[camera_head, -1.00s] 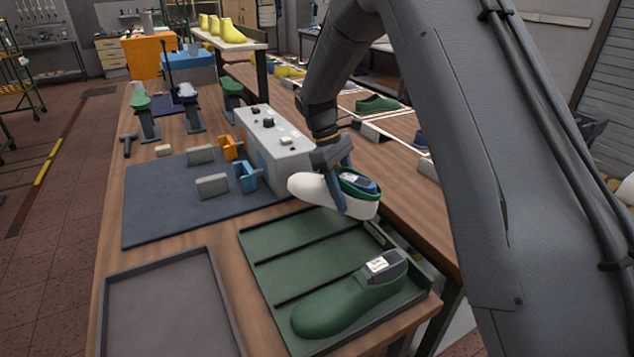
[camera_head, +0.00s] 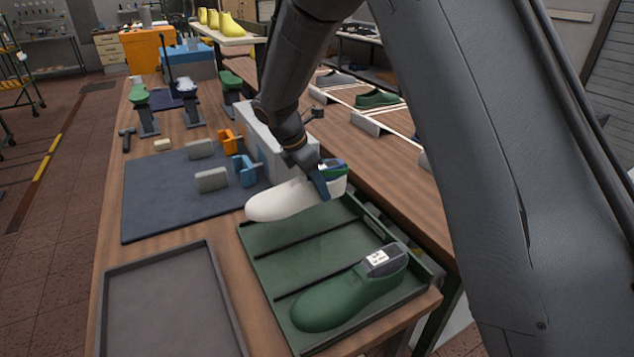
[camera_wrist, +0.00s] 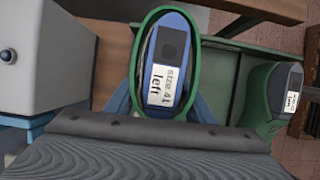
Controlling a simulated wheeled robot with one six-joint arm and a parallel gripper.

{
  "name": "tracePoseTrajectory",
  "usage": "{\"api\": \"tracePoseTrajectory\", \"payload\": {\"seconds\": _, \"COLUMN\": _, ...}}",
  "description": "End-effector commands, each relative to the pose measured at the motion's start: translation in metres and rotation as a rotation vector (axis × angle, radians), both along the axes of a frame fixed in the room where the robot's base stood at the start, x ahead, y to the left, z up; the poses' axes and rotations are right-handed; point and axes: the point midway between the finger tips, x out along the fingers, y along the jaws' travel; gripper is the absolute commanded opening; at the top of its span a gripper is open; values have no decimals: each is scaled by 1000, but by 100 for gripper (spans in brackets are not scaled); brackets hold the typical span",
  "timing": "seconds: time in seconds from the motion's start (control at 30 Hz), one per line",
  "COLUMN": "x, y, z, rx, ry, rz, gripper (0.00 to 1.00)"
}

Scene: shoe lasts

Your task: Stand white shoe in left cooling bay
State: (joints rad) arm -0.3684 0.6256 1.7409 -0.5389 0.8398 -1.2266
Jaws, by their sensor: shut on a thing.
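My gripper (camera_head: 318,182) is shut on the white shoe (camera_head: 280,203), near its heel end. The shoe has a green collar and a blue last inside, and its toe points left in the head view. It hangs above the far part of the green tray (camera_head: 262,256), which dark ribs divide into bays. In the wrist view the blue last (camera_wrist: 168,62) bears a label reading "size 41 left". A green shoe (camera_head: 340,297) with a grey labelled last lies in the tray's nearest bay. The shoe hides part of the tray's far edge.
A grey box (camera_head: 270,140) with knobs stands just beyond the tray. A dark mat (camera_head: 150,205) with grey, orange and blue blocks lies to the left. An empty grey tray (camera_head: 165,310) is at the front left. Green lasts on stands are farther back.

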Motion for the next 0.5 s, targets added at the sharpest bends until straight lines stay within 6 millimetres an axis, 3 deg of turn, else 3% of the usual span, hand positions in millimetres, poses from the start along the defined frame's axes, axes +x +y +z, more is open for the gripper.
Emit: {"api": "tracePoseTrajectory", "payload": {"seconds": 0.5, "x": 1, "y": 0, "z": -19, "rx": -1, "ry": 0, "rz": 4, "gripper": 0}}
